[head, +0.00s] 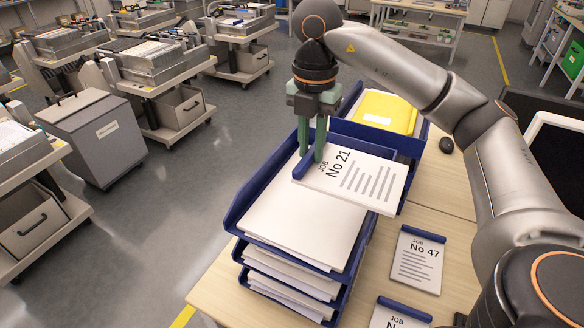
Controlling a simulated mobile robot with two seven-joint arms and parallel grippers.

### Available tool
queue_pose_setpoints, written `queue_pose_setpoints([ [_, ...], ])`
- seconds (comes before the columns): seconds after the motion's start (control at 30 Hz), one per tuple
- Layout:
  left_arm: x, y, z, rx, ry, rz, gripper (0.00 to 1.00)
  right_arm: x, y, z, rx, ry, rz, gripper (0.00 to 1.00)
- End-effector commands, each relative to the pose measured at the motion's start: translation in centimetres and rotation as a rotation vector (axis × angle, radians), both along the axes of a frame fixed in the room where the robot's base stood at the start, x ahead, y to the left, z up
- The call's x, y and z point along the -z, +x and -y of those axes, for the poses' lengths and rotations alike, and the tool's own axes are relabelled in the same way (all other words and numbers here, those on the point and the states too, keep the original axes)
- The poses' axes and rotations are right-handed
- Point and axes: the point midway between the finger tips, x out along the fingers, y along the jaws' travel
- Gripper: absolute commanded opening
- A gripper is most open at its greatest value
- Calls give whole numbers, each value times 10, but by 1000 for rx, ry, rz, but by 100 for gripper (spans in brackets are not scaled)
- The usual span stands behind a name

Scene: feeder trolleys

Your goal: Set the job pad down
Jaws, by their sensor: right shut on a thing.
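The job pad marked No 21 (365,188) is white with a blue binding strip along its left edge. My right gripper (312,152) comes down from above with green fingers and is shut on the pad at that strip. The pad is roughly level, over the right part of the blue stacked paper trays (238,208). I cannot tell whether it touches the tray rim or the paper below. White paper (290,220) fills the top tray. My left gripper is not in view.
Pad No 47 (416,262) and a cut-off pad (398,316) lie on the wooden table (452,195). Behind is a blue tray (400,140) with a yellow folder (384,110). A black mouse (446,145) and dark screens are at right. Trolleys stand on the floor at left.

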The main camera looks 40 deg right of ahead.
Motion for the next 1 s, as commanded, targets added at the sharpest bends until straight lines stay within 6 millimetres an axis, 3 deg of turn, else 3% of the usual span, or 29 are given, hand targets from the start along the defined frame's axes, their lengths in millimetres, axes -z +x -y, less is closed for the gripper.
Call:
queue_pose_setpoints([
  [0.13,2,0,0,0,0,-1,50,17,34,-3,-1,3,-5,0],
  [0.23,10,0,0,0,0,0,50,42,49,-3,-2,3,-7,0],
  [0.4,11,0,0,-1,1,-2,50,58,67,-3,-1,1,-2,0],
  [0.67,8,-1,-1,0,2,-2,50,73,79,-3,-2,0,-3,0],
  [0.87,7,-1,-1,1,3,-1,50,102,79,-3,-3,-1,-3,0],
  [1.0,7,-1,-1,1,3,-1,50,103,80,-3,-3,-1,2,0],
])
